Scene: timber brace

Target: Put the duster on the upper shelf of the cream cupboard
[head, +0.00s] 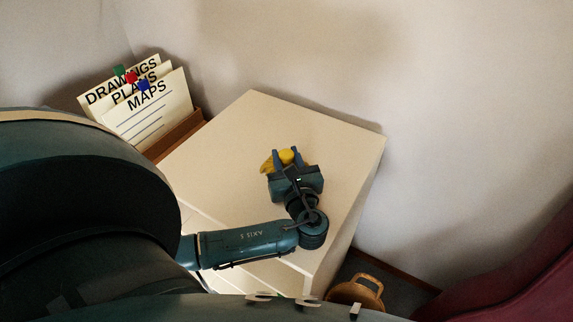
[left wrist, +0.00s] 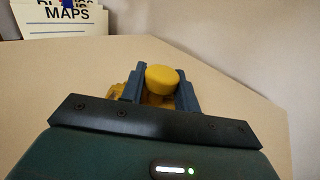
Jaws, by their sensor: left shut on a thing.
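My left gripper (head: 287,160) is shut on the yellow duster (head: 288,156), over the top of the cream cupboard (head: 240,125). In the left wrist view, the duster's rounded yellow end (left wrist: 163,79) stands up between the blue fingers of the left gripper (left wrist: 163,88). More yellow shows low at the left finger. The rest of the duster is hidden by the gripper. I cannot tell whether it touches the cupboard top. The cupboard's front is mostly behind my arm, and its upper shelf cannot be made out. My right gripper is not in view.
A brown holder (head: 178,137) with cards marked DRAWINGS, PLANS and MAPS (head: 150,110) stands left of the cupboard. A wicker basket (head: 357,291) is on the floor at lower right. Dark red fabric (head: 520,270) fills the right corner. Walls stand close behind the cupboard, whose top is otherwise bare.

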